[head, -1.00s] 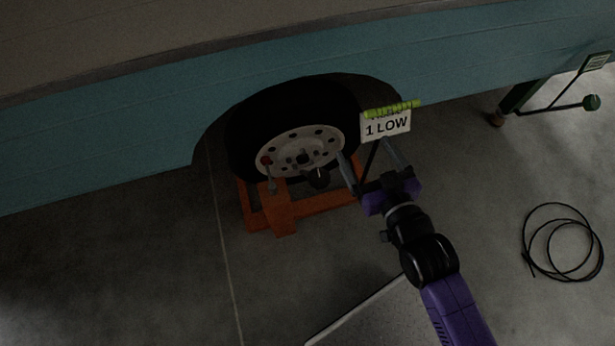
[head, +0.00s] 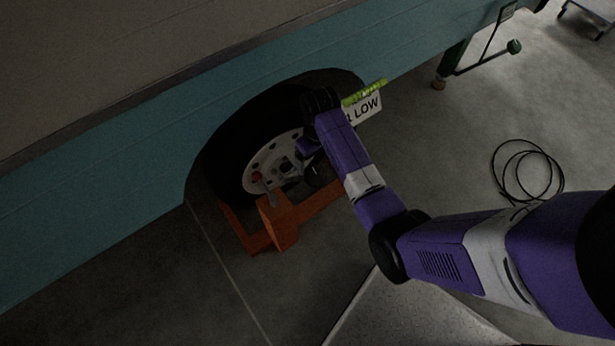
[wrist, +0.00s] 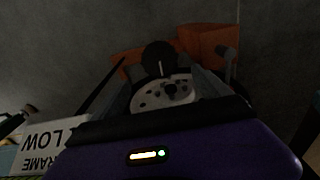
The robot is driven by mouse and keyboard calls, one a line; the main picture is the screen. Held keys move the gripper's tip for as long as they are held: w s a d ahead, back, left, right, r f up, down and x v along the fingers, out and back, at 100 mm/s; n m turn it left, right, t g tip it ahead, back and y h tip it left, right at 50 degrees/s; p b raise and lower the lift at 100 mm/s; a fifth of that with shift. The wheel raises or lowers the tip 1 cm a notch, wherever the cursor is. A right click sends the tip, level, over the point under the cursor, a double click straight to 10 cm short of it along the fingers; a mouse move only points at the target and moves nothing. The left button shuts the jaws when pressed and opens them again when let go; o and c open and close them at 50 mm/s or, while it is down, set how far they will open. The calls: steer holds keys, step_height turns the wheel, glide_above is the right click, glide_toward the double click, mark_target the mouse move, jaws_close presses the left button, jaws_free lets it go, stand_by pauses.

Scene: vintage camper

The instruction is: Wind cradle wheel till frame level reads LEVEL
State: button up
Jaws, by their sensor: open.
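The orange cradle (head: 283,222) stands on the floor under the camper's tyre (head: 228,150). A small dark round wheel, which looks like the cradle wheel (wrist: 157,58), shows between my finger ends in the wrist view.
The teal camper side (head: 110,190) overhangs the tyre. A green stand (head: 452,62) with a round-ended lever is at the upper right. A coiled black cable (head: 527,170) lies on the floor. The floor left of the cradle is clear.

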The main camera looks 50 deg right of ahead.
mark_target(317, 174)
steer(key=shift+s+a, duration=0.15)
steer(key=shift+s, duration=0.25)
steer(key=shift+a+f, duration=0.1)
steer(key=shift+f, duration=0.25)
step_height(317, 174, down, 7)
steer(key=shift+b, duration=0.85)
steer(key=c, duration=1.4)
steer(key=shift+o, duration=0.2)
